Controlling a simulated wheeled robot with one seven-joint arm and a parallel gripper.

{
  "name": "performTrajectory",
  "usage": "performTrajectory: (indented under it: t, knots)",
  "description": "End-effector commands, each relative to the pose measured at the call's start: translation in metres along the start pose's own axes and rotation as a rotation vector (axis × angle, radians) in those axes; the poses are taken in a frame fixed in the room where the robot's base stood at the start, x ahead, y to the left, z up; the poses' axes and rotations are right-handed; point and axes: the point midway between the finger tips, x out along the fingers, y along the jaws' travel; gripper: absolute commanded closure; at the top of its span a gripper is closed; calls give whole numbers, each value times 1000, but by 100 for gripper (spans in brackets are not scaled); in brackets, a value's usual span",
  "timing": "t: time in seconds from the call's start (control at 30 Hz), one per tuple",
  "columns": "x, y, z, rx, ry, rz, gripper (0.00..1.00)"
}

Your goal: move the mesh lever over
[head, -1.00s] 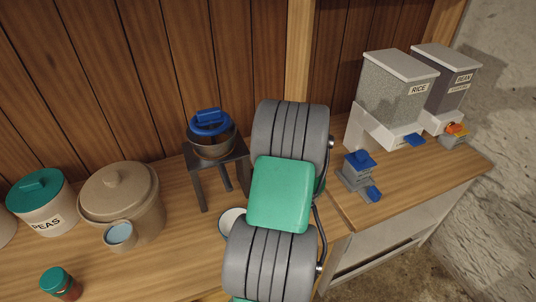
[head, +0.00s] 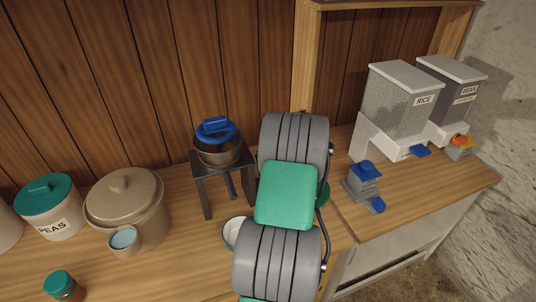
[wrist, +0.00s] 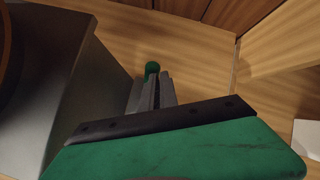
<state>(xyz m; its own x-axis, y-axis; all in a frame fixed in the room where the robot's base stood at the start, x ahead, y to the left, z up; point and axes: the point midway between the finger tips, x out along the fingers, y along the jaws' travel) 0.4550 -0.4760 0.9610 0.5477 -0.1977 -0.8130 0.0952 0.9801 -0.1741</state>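I cannot tell for sure which part is the mesh lever. A metal pot with a blue handled top (head: 216,136) stands on a dark stand (head: 207,188). A grey device with blue parts (head: 364,183) stands on the counter right of my arm. My gripper's grey fingers (wrist: 153,92) show in the wrist view beyond its green body, over wood. They look close together, but any gap or held thing is unclear. A small green round thing (wrist: 151,68) shows at their far end. In the head view my arm hides the gripper.
Rice (head: 402,97) and bean (head: 450,92) dispensers stand at the right. A peas canister (head: 52,215), a beige lidded crock (head: 124,198) and a green-lidded jar (head: 64,287) are at the left. A white cup (head: 231,232) is partly behind my arm.

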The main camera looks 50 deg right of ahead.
Motion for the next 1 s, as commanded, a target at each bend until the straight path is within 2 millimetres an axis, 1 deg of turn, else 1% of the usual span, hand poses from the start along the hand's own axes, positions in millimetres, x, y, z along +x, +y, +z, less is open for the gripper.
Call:
performTrajectory:
  t: [0.03,0.17,0.4,0.57,0.67,0.83,1.0]
  knots:
    - [2,2,5,-7,-11,2,100]
    - [0,2,6,-7,-12,2,100]
    - [-12,-1,15,-8,-14,1,100]
    - [-16,-5,14,-3,-9,-1,100]
    - [-27,-10,24,-4,-10,-2,100]
    - [-55,-22,55,-13,-14,1,100]
    - [-68,-28,75,-23,-19,7,100]
